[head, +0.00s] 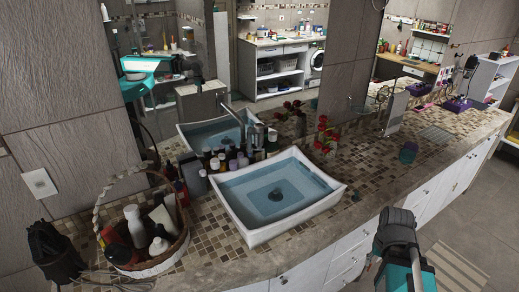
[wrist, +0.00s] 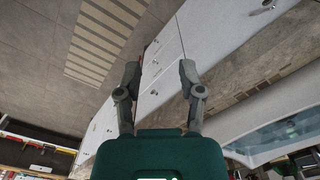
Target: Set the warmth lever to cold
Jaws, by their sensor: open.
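The white square sink (head: 240,187) holds blue water and stands on the mosaic counter. A metal faucet (head: 257,135) rises behind it, in front of the mirror. A thin metal part sticks up and left at the faucet; I cannot tell the lever's setting, nor separate it clearly from its reflection. My gripper (wrist: 160,68) is open and empty in the wrist view, over the white cabinet fronts. In the head view my arm's end is at the lower right, in front of the counter, well apart from the faucet. Part of the sink (wrist: 285,130) shows right in the wrist view.
A wicker basket (head: 150,268) with bottles stands left of the sink. Several small bottles (head: 225,162) crowd the faucet's left side. Red flowers (head: 325,135) stand to its right. A dark cup (head: 408,152) stands farther right on mostly clear counter. The mirror doubles objects.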

